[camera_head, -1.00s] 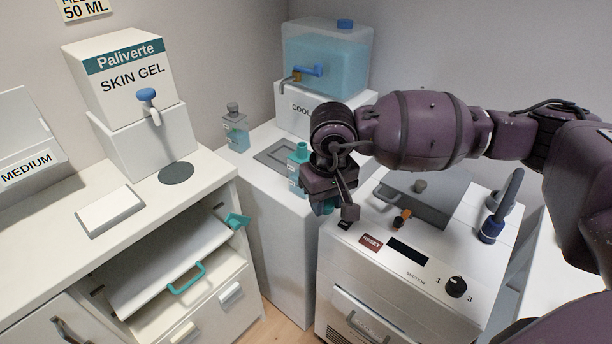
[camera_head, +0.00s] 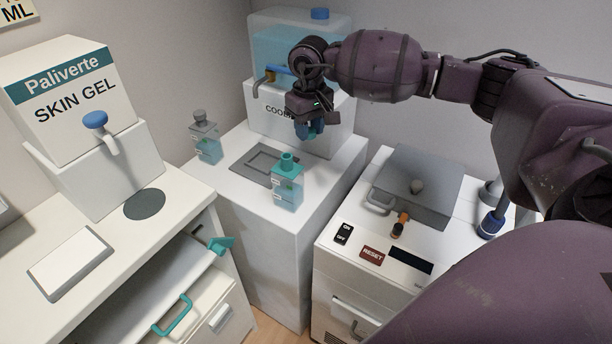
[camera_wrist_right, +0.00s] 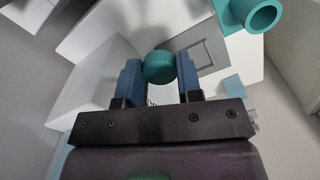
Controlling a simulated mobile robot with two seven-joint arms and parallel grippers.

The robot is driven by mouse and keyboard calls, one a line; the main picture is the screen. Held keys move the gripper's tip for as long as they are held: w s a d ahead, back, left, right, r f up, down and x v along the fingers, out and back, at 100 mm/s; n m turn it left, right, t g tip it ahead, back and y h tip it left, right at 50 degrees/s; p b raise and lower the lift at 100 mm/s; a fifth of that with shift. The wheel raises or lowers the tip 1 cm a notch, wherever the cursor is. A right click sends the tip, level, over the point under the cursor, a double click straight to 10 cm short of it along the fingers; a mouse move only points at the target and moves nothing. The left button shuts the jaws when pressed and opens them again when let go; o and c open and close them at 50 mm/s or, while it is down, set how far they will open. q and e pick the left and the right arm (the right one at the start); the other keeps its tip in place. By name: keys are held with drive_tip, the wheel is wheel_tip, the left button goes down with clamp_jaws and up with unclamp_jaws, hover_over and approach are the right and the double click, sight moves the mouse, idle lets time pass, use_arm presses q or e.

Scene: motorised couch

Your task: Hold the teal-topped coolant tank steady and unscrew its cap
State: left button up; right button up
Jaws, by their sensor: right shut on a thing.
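The teal-topped coolant tank (camera_head: 287,190), a small clear bottle with pale blue liquid, stands upright on the white counter with nothing holding it. Its teal neck (camera_head: 287,160) is bare; in the right wrist view the neck (camera_wrist_right: 262,15) shows an open hole. My right gripper (camera_head: 310,130) is raised beyond and right of the tank, in front of the coolant dispenser. Its blue fingers are shut on the teal cap (camera_wrist_right: 159,67), which is apart from the neck. My left gripper is not in view.
A grey-topped bottle (camera_head: 205,143) stands to the left, beside a grey recessed plate (camera_head: 247,158). The coolant dispenser (camera_head: 343,125) is behind. A machine (camera_head: 335,262) with switches and a grey lid is at right. A skin gel dispenser (camera_head: 130,160) stands on the left cabinet.

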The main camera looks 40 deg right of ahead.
hover_over(309, 181)
wheel_tip(309, 181, down, 10)
drive_tip(key=shift+a+b, duration=0.1)
drive_tip(key=shift+b, duration=0.25)
drive_tip(key=shift+f, duration=2.45)
drive_tip(key=shift+b, duration=0.3)
drive_tip(key=shift+f, duration=0.1)
drive_tip(key=o, duration=1)
